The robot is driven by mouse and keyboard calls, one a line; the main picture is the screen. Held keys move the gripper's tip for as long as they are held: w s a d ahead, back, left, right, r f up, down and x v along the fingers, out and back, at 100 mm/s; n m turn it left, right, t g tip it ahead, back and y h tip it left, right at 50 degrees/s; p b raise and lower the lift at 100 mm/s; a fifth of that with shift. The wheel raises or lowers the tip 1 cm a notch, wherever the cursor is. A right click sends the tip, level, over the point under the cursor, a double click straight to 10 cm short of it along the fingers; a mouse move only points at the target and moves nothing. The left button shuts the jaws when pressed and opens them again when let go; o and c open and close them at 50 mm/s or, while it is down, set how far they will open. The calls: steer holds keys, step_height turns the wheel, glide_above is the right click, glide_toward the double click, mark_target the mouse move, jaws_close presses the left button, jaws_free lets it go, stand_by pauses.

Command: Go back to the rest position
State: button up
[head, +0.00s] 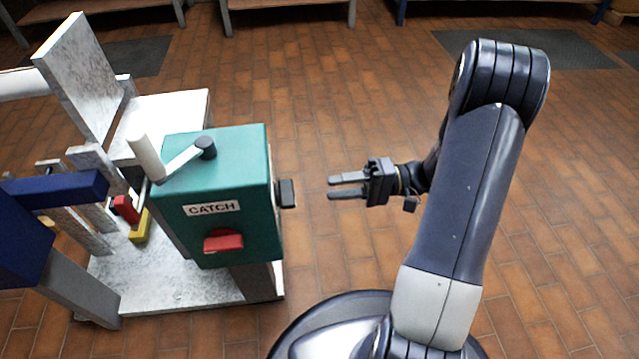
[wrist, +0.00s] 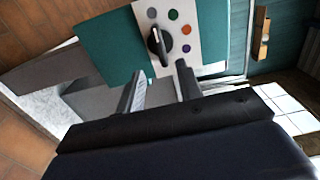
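My gripper (head: 347,186) is at the middle of the head view, to the right of a green box labelled CATCH (head: 216,168). Its two fingers point left toward the box and are apart, with nothing between them. A gap of floor shows between the fingertips and the dark knob (head: 286,193) on the box's right side. In the wrist view my gripper (wrist: 160,78) is open in front of a pale panel (wrist: 185,15) with a black rotary knob (wrist: 158,41) and several coloured dots.
The box stands on a white speckled base (head: 165,287). A red block (head: 223,243) is on its front and a crank handle (head: 180,162) on top. A blue-and-grey structure (head: 55,190) is at far left. Tiled floor (head: 575,200) is clear at right; bench legs line the back.

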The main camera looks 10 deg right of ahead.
steer(key=shift+d, duration=0.65)
steer(key=a+b, duration=0.2)
steer(key=a, duration=0.8)
steer(key=shift+w+a+b, duration=0.2)
steer(key=shift+a+b, duration=0.15)
steer(key=shift+a, duration=0.05)
